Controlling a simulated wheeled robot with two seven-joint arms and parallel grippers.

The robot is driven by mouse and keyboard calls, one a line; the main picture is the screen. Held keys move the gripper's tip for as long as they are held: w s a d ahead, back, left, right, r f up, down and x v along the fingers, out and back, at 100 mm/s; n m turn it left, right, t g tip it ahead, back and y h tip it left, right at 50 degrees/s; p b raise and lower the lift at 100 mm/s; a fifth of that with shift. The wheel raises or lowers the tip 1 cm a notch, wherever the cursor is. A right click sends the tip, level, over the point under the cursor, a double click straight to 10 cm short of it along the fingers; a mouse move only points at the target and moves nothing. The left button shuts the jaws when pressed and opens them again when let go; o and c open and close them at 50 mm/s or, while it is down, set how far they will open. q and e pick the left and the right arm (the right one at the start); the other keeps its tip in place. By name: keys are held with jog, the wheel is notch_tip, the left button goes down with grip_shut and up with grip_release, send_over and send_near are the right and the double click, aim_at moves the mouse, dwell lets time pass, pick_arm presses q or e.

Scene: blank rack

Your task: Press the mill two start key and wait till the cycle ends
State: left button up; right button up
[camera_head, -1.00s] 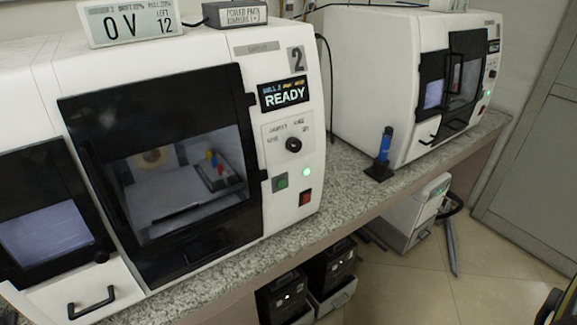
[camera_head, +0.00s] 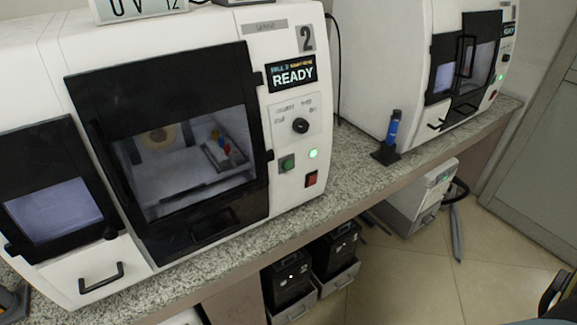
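Mill two (camera_head: 190,60) is the white machine marked 2, at the left on the counter. Its display (camera_head: 291,74) reads READY. Its green key (camera_head: 287,163), which looks like the start key, sits low on the front panel, with a red key (camera_head: 311,179) to its lower right. A green lamp (camera_head: 313,154) is lit above the red key. A black knob (camera_head: 300,125) is higher up. The dark-framed door (camera_head: 150,100) looks shut; small red, yellow and blue parts show behind its window. I cannot make out either gripper.
A second white mill (camera_head: 385,60) stands farther right. A blue bottle (camera_head: 393,128) on a black stand is between the mills on the speckled counter (camera_head: 345,165). Black boxes (camera_head: 290,283) are underneath. Unclear dark shapes show in both bottom corners. Tiled floor is open at the right.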

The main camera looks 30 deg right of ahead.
grip_shut()
dwell(1.3)
